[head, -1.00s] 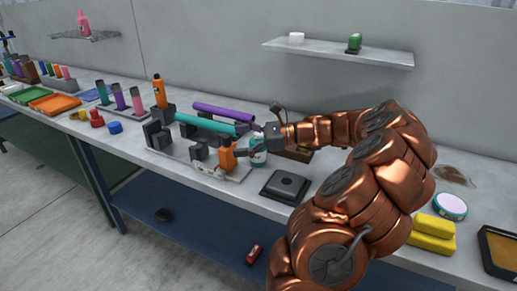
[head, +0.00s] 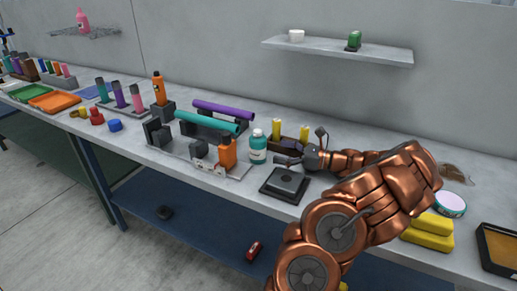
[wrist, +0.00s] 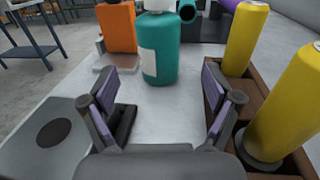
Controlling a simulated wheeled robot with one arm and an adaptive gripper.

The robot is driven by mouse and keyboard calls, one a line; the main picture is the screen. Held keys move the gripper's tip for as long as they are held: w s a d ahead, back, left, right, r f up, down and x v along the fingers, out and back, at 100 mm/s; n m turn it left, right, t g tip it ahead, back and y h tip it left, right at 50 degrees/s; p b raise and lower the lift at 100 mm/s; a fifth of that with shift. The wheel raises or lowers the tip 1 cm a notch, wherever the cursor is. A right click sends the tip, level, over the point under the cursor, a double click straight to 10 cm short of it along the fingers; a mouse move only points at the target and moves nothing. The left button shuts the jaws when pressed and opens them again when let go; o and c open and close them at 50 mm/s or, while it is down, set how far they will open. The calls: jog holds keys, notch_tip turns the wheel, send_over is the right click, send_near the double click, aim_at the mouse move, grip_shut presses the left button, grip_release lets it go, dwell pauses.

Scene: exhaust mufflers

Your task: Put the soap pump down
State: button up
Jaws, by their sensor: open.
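The soap pump appears to be the teal bottle (head: 258,149) with a white top and a pale label. It stands upright on the grey bench, just right of an orange bottle (head: 227,152). My gripper (head: 286,161) is open and empty, to the right of the teal bottle and apart from it. In the wrist view, the teal bottle (wrist: 161,50) is straight ahead, beyond the spread fingertips of my gripper (wrist: 160,92). Its top is cut off by that picture's upper edge.
A brown tray (wrist: 213,88) with yellow cans (wrist: 246,38) is close to the right finger. A grey rack (head: 235,172) with teal and purple tubes stands left of the bottle. A shelf (head: 340,53) hangs above.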

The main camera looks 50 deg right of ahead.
aim_at(264, 138)
jog(key=shift+x, duration=3.6)
jog(key=shift+c, duration=0.4)
jog(key=c, duration=1.4)
jog(key=shift+r, duration=0.1)
jog(key=shift+r, duration=0.85)
notch_tip(264, 138, up, 2)
jog(key=s+a, duration=0.3)
jog(key=a, duration=0.1)
jog(key=s+a+b, duration=0.1)
jog(key=s+a, duration=0.3)
jog(key=s+a+r, duration=0.1)
jog(key=s+a, duration=0.2)
jog(key=a, duration=0.1)
jog(key=shift+s+a+r, duration=0.1)
jog(key=shift+s+a, duration=0.05)
jog(key=shift+a, duration=0.05)
